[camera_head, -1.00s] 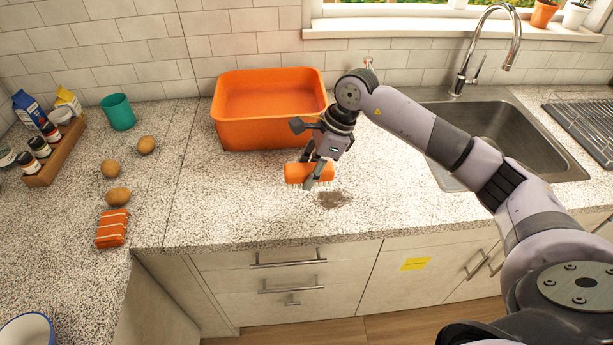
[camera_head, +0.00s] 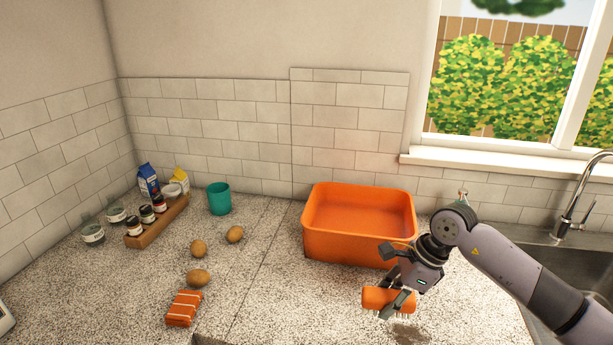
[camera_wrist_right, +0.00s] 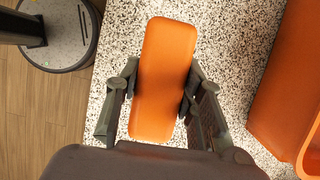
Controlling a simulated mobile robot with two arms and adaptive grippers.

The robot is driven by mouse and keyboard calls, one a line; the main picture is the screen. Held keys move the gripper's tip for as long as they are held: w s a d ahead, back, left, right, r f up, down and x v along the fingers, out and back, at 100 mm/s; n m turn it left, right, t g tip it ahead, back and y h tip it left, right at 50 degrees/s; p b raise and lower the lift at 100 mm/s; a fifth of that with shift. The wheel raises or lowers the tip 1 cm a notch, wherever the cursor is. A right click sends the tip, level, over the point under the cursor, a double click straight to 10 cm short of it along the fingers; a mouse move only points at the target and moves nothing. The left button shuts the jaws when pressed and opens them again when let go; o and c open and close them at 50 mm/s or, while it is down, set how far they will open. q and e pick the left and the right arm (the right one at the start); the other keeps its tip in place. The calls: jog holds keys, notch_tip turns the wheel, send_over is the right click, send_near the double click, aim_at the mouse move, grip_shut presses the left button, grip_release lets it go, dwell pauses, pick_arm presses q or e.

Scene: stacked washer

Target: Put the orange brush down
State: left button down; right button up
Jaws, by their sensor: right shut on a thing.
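The orange brush (camera_head: 376,298) has an orange back and pale bristles pointing down. My right gripper (camera_head: 396,301) is shut on it, in front of the orange tub and over the counter near a dark stain (camera_head: 408,334). In the right wrist view the brush (camera_wrist_right: 163,80) lies lengthwise between the two fingers (camera_wrist_right: 158,92), which press on its sides. I cannot tell whether the bristles touch the counter. My left gripper is not in view.
An orange tub (camera_head: 350,250) stands just behind the brush. A striped orange item (camera_head: 183,308), several brown potato-like items (camera_head: 198,278), a teal cup (camera_head: 219,198) and a wooden spice rack (camera_head: 160,222) are to the left. Speckled counter (camera_head: 270,300) is free between.

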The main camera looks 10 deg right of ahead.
aim_at(373, 311)
jog(key=s+a+n, duration=0.1)
jog(key=n, duration=0.1)
jog(key=s+a+r+n+g, duration=0.1)
jog(key=a+n, duration=0.1)
jog(key=s+a+n+g, duration=0.1)
jog(key=n, duration=0.1)
jog(key=shift+s+a+r, duration=0.15)
jog(key=shift+a+r, duration=0.05)
jog(key=shift+a, duration=0.15)
jog(key=s+n+g+h, duration=0.3)
jog(key=s+n+h, duration=0.1)
jog(key=s+n, duration=0.8)
jog(key=n, duration=0.3)
jog(key=shift+s+r+g, duration=0.3)
jog(key=shift+r+g, duration=0.05)
jog(key=shift+g, duration=0.05)
jog(key=shift+w, duration=0.1)
